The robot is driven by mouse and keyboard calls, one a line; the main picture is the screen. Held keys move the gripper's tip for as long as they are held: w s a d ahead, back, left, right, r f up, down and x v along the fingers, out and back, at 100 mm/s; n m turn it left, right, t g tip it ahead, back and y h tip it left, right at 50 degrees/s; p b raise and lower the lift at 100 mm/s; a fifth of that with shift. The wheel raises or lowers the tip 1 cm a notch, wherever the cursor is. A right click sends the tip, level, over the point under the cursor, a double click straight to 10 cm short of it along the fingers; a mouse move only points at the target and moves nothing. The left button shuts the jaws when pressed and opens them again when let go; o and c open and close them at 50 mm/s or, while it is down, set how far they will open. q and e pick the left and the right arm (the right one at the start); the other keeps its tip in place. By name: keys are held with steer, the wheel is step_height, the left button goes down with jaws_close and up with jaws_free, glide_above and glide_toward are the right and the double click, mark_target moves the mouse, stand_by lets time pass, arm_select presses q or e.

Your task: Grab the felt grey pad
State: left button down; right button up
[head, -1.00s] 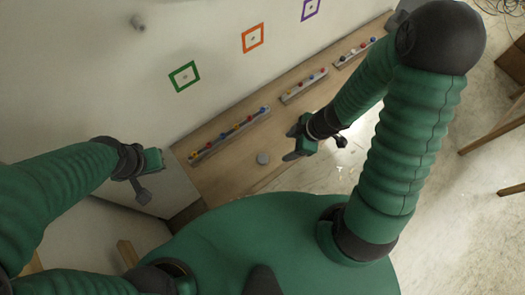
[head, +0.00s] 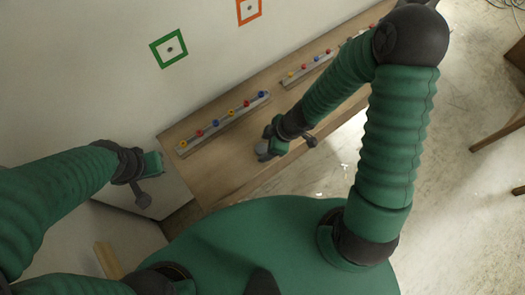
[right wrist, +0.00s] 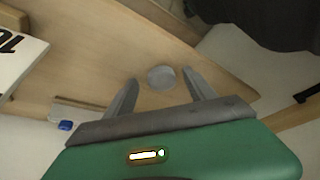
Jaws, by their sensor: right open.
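The grey pad (head: 262,148) is a small round disc lying on the wooden shelf. In the head view my right gripper (head: 268,148) is right by it and partly covers it. In the right wrist view the pad (right wrist: 161,77) shows whole, between and a little beyond the two fingertips of my right gripper (right wrist: 160,82). That gripper is open and empty, with a gap on each side of the pad. My left gripper (head: 148,180) hangs at the left, away from the shelf; its jaw gap does not show clearly.
A rail with several coloured knobs (head: 222,123) lies along the shelf (head: 215,165) by the wall, with another rail (head: 310,68) farther right. A green square frame (head: 169,48) and an orange one (head: 249,10) are on the wall. A white card with dark lettering (right wrist: 18,58) shows at left in the wrist view.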

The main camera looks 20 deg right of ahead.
steer(key=shift+w+a, duration=0.1)
steer(key=shift+a, duration=0.3)
steer(key=c, duration=0.9)
steer(key=shift+d, duration=0.1)
steer(key=c, duration=0.5)
steer(key=shift+d, duration=0.15)
